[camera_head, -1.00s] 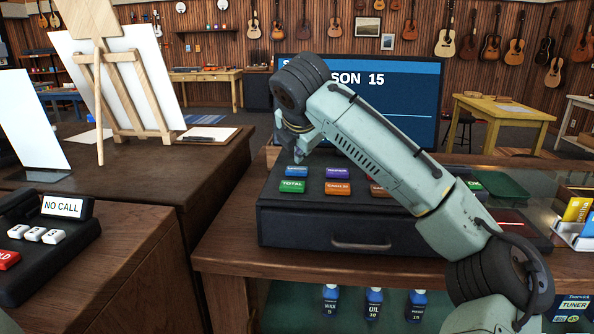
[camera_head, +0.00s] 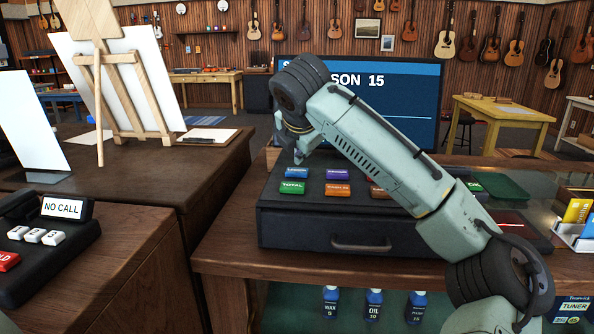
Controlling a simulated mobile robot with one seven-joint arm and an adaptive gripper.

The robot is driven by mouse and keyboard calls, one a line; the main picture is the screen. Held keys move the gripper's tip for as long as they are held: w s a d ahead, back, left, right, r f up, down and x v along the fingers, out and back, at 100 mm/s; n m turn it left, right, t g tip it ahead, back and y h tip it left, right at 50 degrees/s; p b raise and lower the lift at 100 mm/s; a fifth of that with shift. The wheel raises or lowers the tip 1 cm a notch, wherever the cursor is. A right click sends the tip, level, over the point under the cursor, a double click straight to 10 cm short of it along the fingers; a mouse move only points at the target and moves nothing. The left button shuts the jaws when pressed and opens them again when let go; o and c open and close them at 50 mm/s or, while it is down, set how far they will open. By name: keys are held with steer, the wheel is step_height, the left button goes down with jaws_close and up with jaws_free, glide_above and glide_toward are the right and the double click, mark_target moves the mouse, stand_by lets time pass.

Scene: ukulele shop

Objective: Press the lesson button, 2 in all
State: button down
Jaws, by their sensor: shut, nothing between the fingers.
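The blue lesson button (camera_head: 297,171) is at the back left of the dark register's key panel. The green TOTAL button (camera_head: 292,188) is in front of it and a purple button (camera_head: 337,174) is to its right. My gripper (camera_head: 299,157) is shut and empty, pointing down just above and behind the blue button. I cannot tell whether its tip touches the button. My arm hides part of the panel and part of the screen (camera_head: 410,100), which reads "SON 15" where visible.
The register (camera_head: 300,225) stands on a wooden counter (camera_head: 225,250). An orange button (camera_head: 337,190) is near the lesson button. A phone with a "NO CALL" display (camera_head: 62,208) and an easel (camera_head: 98,110) are at left. A card holder (camera_head: 575,230) is at right.

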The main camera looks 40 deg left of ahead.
mark_target(301, 171)
steer(key=shift+f, duration=0.15)
steer(key=shift+f, duration=0.3)
steer(key=shift+f, duration=0.45)
stand_by(0.7)
stand_by(0.3)
steer(key=shift+r+p, duration=0.9)
steer(key=shift+p, duration=0.2)
step_height(301, 171, up, 3)
steer(key=p, duration=0.2)
steer(key=shift+p, duration=0.4)
steer(key=shift+r, duration=1)
